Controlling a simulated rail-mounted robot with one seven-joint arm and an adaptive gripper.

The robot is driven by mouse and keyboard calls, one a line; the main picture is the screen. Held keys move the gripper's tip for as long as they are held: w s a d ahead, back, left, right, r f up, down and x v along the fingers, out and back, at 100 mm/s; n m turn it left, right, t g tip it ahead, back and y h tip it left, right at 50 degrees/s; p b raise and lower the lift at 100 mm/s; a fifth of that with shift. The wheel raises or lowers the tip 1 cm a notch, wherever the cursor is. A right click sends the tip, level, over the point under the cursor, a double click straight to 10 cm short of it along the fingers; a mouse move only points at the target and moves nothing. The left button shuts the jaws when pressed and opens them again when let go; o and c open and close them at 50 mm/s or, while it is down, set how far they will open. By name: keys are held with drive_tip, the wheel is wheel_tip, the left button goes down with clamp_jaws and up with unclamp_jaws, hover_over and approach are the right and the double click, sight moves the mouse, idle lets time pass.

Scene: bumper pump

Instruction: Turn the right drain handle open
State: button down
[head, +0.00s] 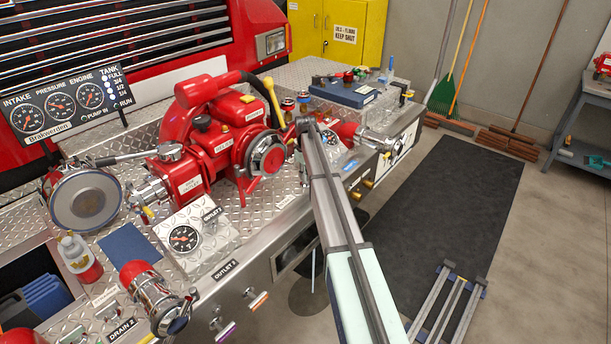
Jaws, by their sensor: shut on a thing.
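My arm rises from the lower right, and its far end lies in front of the red pump (215,145) and the deck edge. My gripper cannot be made out; the arm covers the area behind it. A plate reading DRAIN 2 (122,329) is at the lower left. Pull handles with a purple-marked tag (225,331) and an orange-marked tag (258,301) stick out of the front panel. Brass-coloured fittings (369,183) show right of the arm. I cannot tell which part is the right drain handle, or its position.
The gauge panel (65,102) and a large round cap (86,199) stand at the left. A blue case (344,92) lies on the deck's far end. A dark mat (450,210) covers the floor at right. Brooms lean on the wall near a workbench (585,105).

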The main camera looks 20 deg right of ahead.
drive_tip(key=shift+s+f, duration=0.15)
drive_tip(key=shift+f, duration=0.05)
idle(0.3)
drive_tip(key=c, duration=1.2)
unclamp_jaws()
drive_tip(key=shift+r, duration=0.2)
wheel_tip(320, 180, up, 12)
drive_tip(key=shift+f, duration=0.15)
